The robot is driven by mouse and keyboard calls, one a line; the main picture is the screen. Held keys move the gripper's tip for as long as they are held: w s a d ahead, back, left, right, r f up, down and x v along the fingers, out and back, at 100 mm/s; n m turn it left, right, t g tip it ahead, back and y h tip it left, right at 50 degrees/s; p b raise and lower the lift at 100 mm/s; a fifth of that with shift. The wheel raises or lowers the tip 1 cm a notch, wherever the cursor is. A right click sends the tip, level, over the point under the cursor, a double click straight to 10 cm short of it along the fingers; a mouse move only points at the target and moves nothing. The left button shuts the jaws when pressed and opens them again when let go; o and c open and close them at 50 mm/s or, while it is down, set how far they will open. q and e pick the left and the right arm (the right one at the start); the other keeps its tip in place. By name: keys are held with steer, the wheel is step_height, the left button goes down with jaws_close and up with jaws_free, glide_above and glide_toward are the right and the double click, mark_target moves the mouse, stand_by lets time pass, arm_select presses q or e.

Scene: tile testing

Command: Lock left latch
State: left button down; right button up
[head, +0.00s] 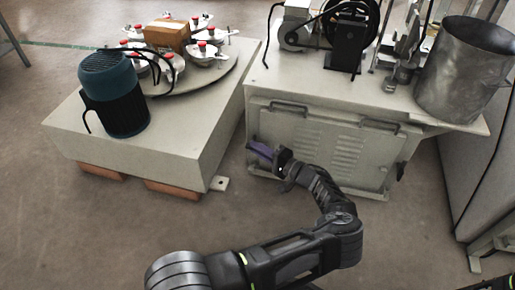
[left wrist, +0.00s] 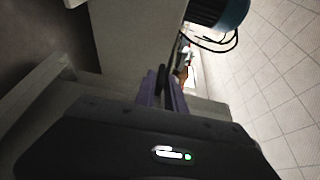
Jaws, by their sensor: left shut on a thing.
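My left gripper (head: 262,150) is at the left edge of the front panel (head: 325,150) of the grey cabinet, at about mid height. Its purple fingers also show in the left wrist view (left wrist: 163,92). They are closed around a small dark piece (left wrist: 161,78), which looks like the left latch. In the head view the latch is hidden by the fingers, so its angle cannot be told. The panel looks flush with the cabinet. A small dark fitting (head: 400,170) sits at the panel's right edge. My right gripper is not in view.
Two bar handles (head: 288,107) (head: 378,125) are on the upper panel. A low grey plinth with a blue motor (head: 112,92) stands close to the left of the cabinet. A metal bucket (head: 463,70) stands on the cabinet top. The floor in front is clear.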

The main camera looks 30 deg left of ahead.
arm_select(q)
steer(key=shift+s+a+f, duration=0.1)
steer(key=shift+s+a, duration=0.05)
stand_by(0.3)
steer(key=c, duration=1.5)
jaws_free()
steer(key=d+p, duration=0.2)
steer(key=d, duration=0.6)
steer(key=shift+s, duration=0.15)
steer(key=shift+a, duration=0.1)
